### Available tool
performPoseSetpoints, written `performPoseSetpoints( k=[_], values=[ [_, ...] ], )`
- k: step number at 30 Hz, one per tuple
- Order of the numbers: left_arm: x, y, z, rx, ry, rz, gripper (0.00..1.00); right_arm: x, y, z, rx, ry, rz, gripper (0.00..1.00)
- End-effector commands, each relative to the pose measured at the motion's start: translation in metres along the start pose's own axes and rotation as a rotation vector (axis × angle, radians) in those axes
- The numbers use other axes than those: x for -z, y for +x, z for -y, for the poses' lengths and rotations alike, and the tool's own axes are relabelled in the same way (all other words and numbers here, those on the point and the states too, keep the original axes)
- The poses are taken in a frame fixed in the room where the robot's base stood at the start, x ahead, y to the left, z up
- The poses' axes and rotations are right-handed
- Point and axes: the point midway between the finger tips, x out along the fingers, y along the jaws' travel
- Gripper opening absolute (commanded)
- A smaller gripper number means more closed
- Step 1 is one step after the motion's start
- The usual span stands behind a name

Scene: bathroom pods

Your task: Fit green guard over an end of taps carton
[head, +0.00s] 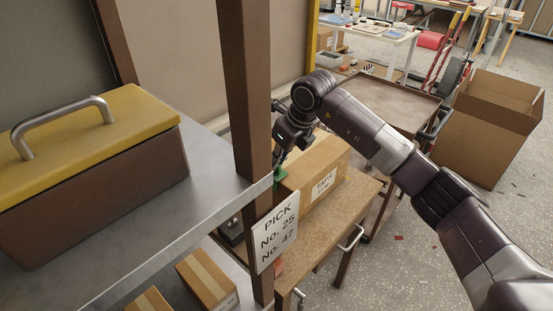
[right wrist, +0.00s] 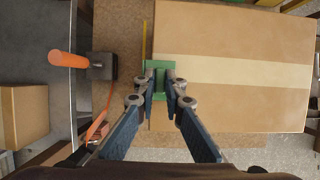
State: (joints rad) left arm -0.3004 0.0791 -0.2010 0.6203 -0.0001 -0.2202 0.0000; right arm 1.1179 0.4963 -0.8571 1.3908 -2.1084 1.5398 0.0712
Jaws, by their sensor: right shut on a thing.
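The taps carton (head: 318,180), a brown box with a pale tape strip and a white label, lies on a wooden bench. It also fills the right of the right wrist view (right wrist: 225,115). My right gripper (right wrist: 160,92) is shut on the green guard (right wrist: 159,66), at the carton's left edge in that view. In the head view the guard (head: 280,175) shows as a small green patch at the carton's near-left end, partly hidden by the post. I cannot tell whether it is seated over the end. My left gripper is not in view.
A brown post (head: 247,90) with a pick sign (head: 277,232) stands before the bench (head: 335,222). A shelf holds a yellow-lidded toolbox (head: 95,160). An orange-handled clamp (right wrist: 101,66) sits left of the carton. An open cardboard box (head: 490,130) stands at right.

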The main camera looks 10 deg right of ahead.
Motion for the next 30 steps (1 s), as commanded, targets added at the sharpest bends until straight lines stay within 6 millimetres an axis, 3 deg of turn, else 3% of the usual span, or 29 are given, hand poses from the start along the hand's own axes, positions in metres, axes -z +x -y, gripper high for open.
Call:
performPoseSetpoints(
  k=[14,15,19,30],
  values=[
    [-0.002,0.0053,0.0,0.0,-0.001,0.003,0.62,0.0013,0.0035,0.0051,0.0,-0.001,0.001,0.0],
    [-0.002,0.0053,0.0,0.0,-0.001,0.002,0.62,0.0013,0.0035,0.0051,0.0,-0.001,0.0,0.14],
    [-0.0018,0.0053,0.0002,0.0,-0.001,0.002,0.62,0.0013,0.0036,0.0051,0.0,-0.001,0.0,0.28],
    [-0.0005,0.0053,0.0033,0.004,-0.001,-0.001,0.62,0.001,-0.0009,0.0055,0.0,-0.001,0.001,0.3]
  ],
)
